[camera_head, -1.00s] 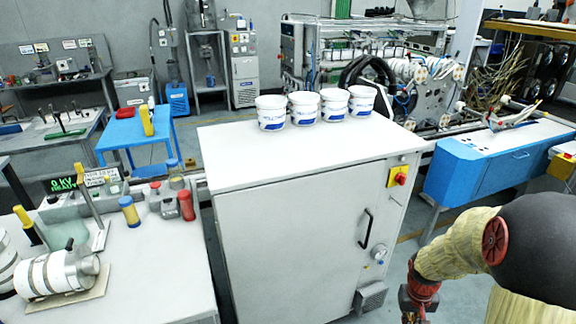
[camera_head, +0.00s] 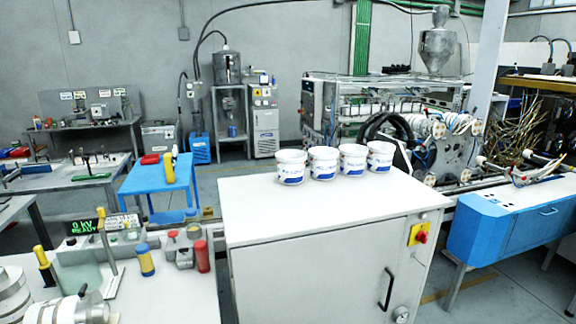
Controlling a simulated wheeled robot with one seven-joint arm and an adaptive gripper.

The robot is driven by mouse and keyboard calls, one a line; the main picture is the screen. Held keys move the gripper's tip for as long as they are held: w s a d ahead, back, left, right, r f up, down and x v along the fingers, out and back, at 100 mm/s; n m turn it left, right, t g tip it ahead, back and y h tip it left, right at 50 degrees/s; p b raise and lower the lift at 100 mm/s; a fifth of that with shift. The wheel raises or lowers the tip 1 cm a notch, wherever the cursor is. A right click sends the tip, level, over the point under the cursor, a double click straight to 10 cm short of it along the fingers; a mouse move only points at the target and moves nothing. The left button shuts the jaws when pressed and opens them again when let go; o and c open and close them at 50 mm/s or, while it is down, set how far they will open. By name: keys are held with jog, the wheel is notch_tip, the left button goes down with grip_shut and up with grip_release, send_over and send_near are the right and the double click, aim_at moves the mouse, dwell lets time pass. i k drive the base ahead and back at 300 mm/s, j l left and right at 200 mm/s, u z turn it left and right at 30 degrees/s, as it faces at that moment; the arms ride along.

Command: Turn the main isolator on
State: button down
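The main isolator appears to be the red rotary knob on a yellow plate (camera_head: 419,233). It is at the upper right of the front of a white cabinet (camera_head: 310,262). The knob's exact angle is too small to tell. A black door handle (camera_head: 387,288) and a round silver fitting (camera_head: 401,314) are lower on the same front. My gripper and arm are not in view now.
Several white tubs (camera_head: 322,163) stand along the back of the cabinet top. A blue bench (camera_head: 510,222) stands to the right, with floor between it and the cabinet. A table with a 0 kV READY display (camera_head: 84,228) is at the left.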

aim_at(422, 236)
jog(key=l+u, duration=0.1)
jog(key=u, duration=0.45)
jog(key=i+l+u, duration=0.2)
jog(key=l+u, duration=0.25)
jog(key=l, duration=0.5)
jog(key=l+u, duration=0.5)
jog(key=l, duration=1.35)
jog(key=k+l, duration=0.1)
jog(key=l, duration=0.8)
